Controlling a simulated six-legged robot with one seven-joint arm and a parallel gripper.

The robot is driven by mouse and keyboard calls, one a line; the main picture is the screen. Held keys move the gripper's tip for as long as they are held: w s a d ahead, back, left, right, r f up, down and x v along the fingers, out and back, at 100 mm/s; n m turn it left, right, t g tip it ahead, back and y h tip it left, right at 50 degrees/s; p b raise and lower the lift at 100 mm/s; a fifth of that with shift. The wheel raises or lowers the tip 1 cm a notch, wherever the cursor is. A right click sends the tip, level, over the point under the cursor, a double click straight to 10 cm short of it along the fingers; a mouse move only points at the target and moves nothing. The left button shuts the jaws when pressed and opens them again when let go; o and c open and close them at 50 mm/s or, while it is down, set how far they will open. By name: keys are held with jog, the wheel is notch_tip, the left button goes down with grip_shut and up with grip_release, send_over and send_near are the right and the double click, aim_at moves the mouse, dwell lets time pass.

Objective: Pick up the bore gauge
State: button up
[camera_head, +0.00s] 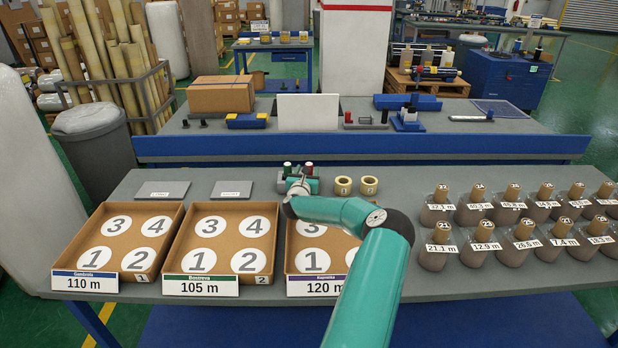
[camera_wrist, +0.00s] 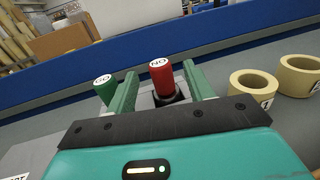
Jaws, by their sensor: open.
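Two upright plug-like gauge pieces stand side by side on the near table: a green one marked GO (camera_wrist: 104,88) and a red one marked NO (camera_wrist: 161,76). I cannot tell whether they are parts of one bore gauge. In the wrist view, my gripper (camera_wrist: 160,88) is open, its two green fingers on either side of the red piece, with the green piece outside the left finger. Whether the fingers touch the red piece is unclear. In the head view, my gripper (camera_head: 300,184) is at the gauge pieces and partly hides them.
Two cream tape rolls (camera_head: 343,186) stand just right of my gripper. Three numbered cardboard trays (camera_head: 150,222) line the near edge, the right one partly behind my arm. Tagged flasks (camera_head: 440,250) fill the right side. Two grey plates (camera_head: 163,190) lie at left.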

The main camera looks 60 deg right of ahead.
aim_at(309, 164)
jog(key=shift+x, duration=2.2)
grip_shut()
